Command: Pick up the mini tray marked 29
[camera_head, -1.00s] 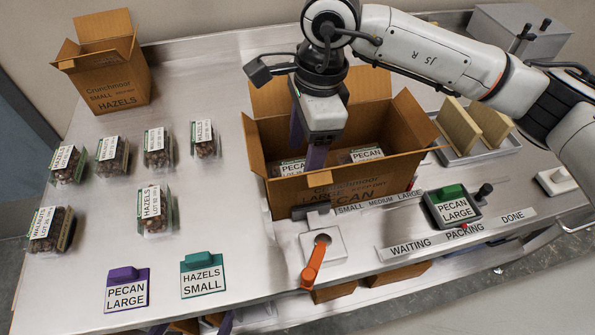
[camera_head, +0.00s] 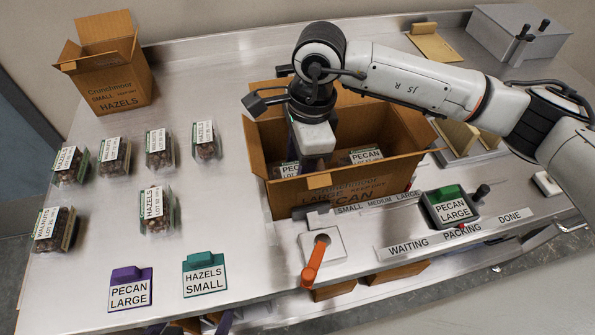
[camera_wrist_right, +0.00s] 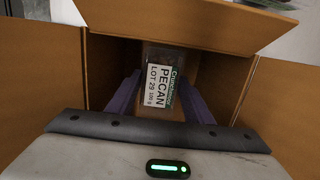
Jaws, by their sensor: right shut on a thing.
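The mini tray marked LOT 29, a clear clamshell with a white PECAN label (camera_wrist_right: 159,88), is between the purple fingers of my right gripper (camera_wrist_right: 160,101), which is shut on it. In the head view my right gripper reaches down into the open PECAN carton (camera_head: 345,195). Its fingers are mostly hidden there, and a partly covered PECAN tray (camera_head: 288,170) shows beside them. Another PECAN tray (camera_head: 365,156) lies to the right in the same carton. Purple strips below the table's front edge may be my left gripper, but this is unclear.
Carton flaps and walls surround my right gripper. Several HAZELS and WALNUTS trays (camera_head: 156,207) stand at the left, with a HAZELS carton (camera_head: 112,80) behind. Table between left trays and carton is clear.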

